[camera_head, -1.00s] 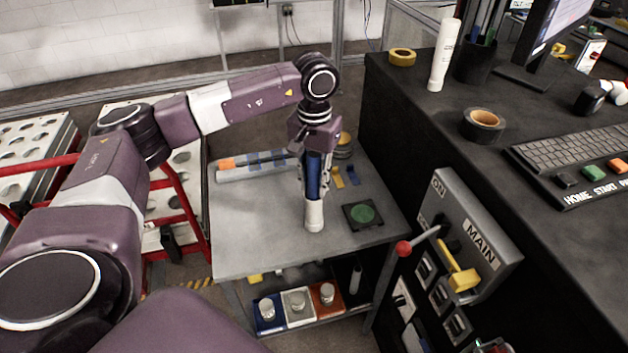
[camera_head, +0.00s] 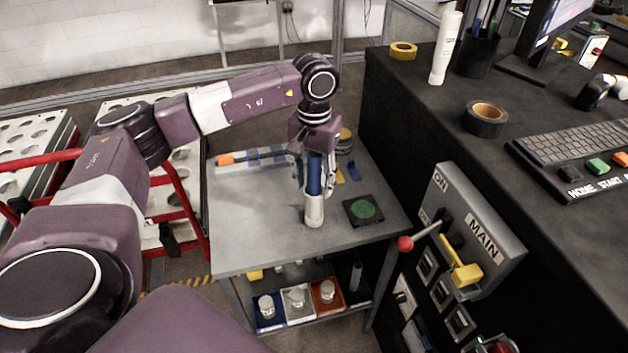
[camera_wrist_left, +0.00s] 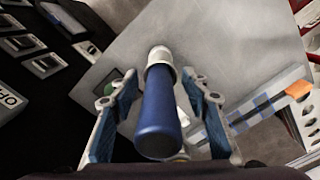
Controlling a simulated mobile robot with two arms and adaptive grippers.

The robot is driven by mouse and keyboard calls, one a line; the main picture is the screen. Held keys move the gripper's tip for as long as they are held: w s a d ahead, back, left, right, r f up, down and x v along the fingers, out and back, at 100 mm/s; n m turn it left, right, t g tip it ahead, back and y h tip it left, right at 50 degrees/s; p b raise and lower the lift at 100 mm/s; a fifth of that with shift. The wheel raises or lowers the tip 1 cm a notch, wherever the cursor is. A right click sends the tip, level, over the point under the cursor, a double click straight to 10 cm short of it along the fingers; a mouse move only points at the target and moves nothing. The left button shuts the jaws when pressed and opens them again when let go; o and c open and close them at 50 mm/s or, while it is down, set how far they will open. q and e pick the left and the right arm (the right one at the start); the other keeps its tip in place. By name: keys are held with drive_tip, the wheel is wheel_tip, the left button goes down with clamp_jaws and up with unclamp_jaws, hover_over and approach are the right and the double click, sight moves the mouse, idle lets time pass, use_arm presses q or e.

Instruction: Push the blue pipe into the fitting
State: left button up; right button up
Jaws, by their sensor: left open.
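The blue pipe (camera_head: 314,174) stands upright on the table, its lower end in the white fitting (camera_head: 314,212). In the left wrist view the blue pipe (camera_wrist_left: 160,122) points up toward the camera, with the white fitting (camera_wrist_left: 160,60) beyond it. My left gripper (camera_head: 315,184) points down over the pipe and is open. In the wrist view, the fingers of the left gripper (camera_wrist_left: 162,108) are on both sides of the pipe with gaps between. How deep the pipe sits is hidden inside the fitting. My right gripper is not in view.
The grey table (camera_head: 250,235) is clear at its front left. A green round pad (camera_head: 362,210) lies right of the fitting. A light bar with blue bands (camera_head: 250,160) lies behind. A switch panel with a red-knobbed lever (camera_head: 405,243) stands to the right.

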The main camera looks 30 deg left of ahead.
sight(314, 160)
use_arm(q)
wheel_tip(314, 160, up, 12)
idle(0.6)
